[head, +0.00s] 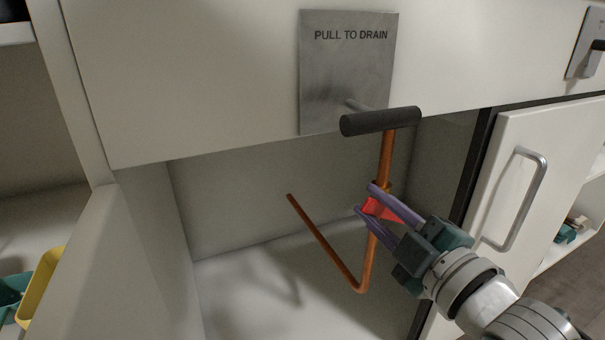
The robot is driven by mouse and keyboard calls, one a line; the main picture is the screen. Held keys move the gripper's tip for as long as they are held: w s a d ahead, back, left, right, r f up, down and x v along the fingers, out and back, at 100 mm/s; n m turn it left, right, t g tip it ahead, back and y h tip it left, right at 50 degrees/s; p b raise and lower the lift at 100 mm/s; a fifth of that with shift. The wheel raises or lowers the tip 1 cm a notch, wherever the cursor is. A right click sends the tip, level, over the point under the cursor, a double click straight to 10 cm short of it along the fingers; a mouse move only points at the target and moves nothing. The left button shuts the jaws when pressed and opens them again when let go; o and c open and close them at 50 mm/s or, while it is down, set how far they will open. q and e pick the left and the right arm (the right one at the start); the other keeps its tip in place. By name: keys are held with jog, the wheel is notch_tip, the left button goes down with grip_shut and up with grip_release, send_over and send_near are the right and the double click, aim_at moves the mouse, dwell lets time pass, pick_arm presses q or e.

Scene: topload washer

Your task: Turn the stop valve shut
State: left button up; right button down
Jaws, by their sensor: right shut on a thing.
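The stop valve's red lever (379,208) sits on an upright copper pipe (386,155) inside an open white cabinet. My right gripper (372,199) reaches in from the lower right. Its purple fingers are shut on the red lever, one finger above it and one below. The fingers and the pipe hide part of the lever and the valve body. My left gripper does not show.
A black T-shaped handle (380,121) sticks out in front of a metal "PULL TO DRAIN" plate (347,70), just above my gripper. The copper pipe bends back low in the cabinet. A white door with a metal handle (525,200) stands at right. Yellow (41,285) and teal bins are at lower left.

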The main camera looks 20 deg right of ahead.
jog(key=shift+a+f+n+b, duration=0.2)
jog(key=shift+f+n+b, duration=0.5)
jog(key=shift+n, duration=0.8)
jog(key=shift+a+f+n+b, duration=0.2)
jog(key=shift+f+n+b, duration=0.5)
jog(key=shift+n, duration=0.8)
jog(key=shift+f, duration=0.2)
jog(key=c, duration=0.7)
grip_release()
jog(key=shift+s, duration=0.15)
jog(key=s+p, duration=0.1)
jog(key=s, duration=0.2)
jog(key=s+p, duration=0.1)
jog(key=s, duration=0.2)
jog(key=s+p, duration=0.1)
jog(key=s, duration=0.2)
jog(key=shift+s+d+p, duration=0.35)
jog(key=shift+d, duration=0.05)
